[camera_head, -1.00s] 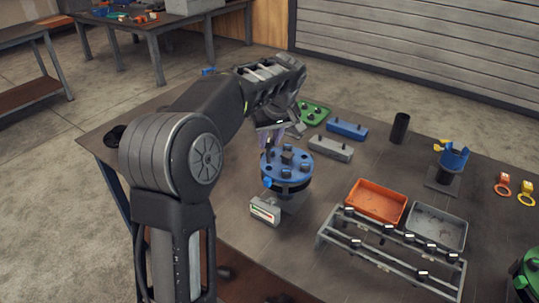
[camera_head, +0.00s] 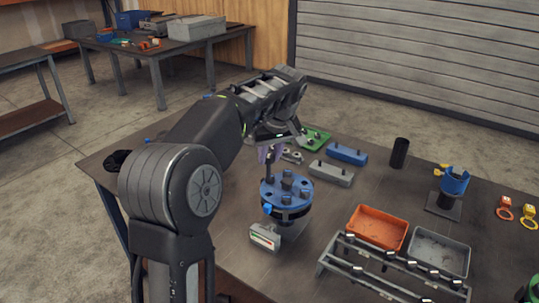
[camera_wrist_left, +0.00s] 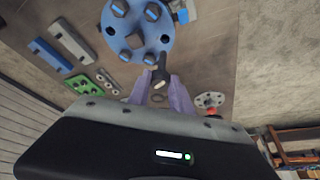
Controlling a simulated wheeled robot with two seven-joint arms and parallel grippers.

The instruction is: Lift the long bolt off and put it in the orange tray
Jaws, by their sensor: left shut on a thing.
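My left gripper (camera_head: 269,153) has its purple fingers shut on the long dark bolt (camera_head: 268,169), above the far-left edge of the blue flange (camera_head: 288,194). In the left wrist view the bolt (camera_wrist_left: 160,74) stands between the fingertips (camera_wrist_left: 160,92), its shank pointing toward the blue flange (camera_wrist_left: 137,42). A dark hole shows in the flange near the shank. I cannot tell for sure whether the bolt's tip is clear of the flange. Several other bolts sit on the flange. The orange tray (camera_head: 377,228) looks empty, to the right. My right gripper is not in view.
A grey tray (camera_head: 440,252) adjoins the orange one. A rack with several bolts (camera_head: 385,268) stands in front of both trays. A gauge box (camera_head: 264,236) is by the flange. Blue (camera_head: 346,154) and grey (camera_head: 331,173) blocks lie behind. Table between flange and trays is clear.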

